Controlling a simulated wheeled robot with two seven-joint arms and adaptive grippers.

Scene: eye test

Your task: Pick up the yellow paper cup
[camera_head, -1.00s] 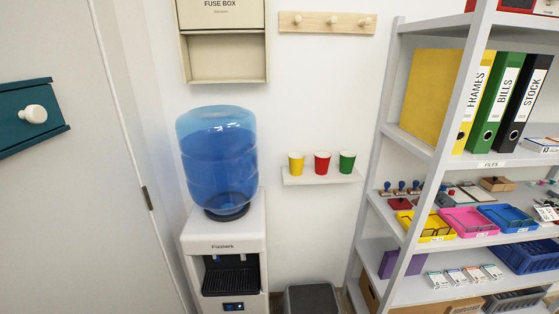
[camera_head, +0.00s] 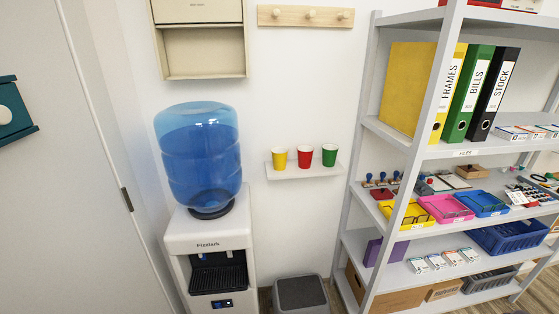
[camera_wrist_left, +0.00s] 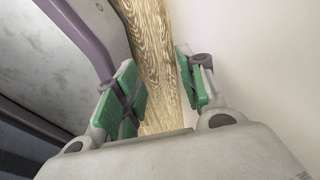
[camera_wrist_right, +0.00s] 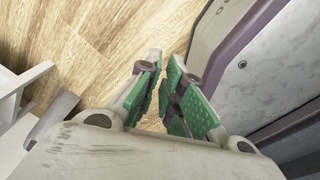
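The yellow paper cup (camera_head: 279,158) stands upright at the left end of a small white wall shelf (camera_head: 306,171). It is beside a red cup (camera_head: 305,157) and a green cup (camera_head: 329,155), with small gaps between them. Neither gripper shows in the head view. My left gripper (camera_wrist_left: 163,84) is open and empty in the left wrist view, above a strip of wooden floor beside a pale wall. My right gripper (camera_wrist_right: 164,92) is open and empty in the right wrist view, its fingers closer together, above wooden floor. No cup shows in either wrist view.
A water dispenser (camera_head: 208,240) with a blue bottle (camera_head: 199,160) stands left of the cups. A grey bin (camera_head: 300,294) stands below them. A tall shelf rack (camera_head: 375,130) with binders and trays is on the right. A peg rail (camera_head: 290,17) hangs above.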

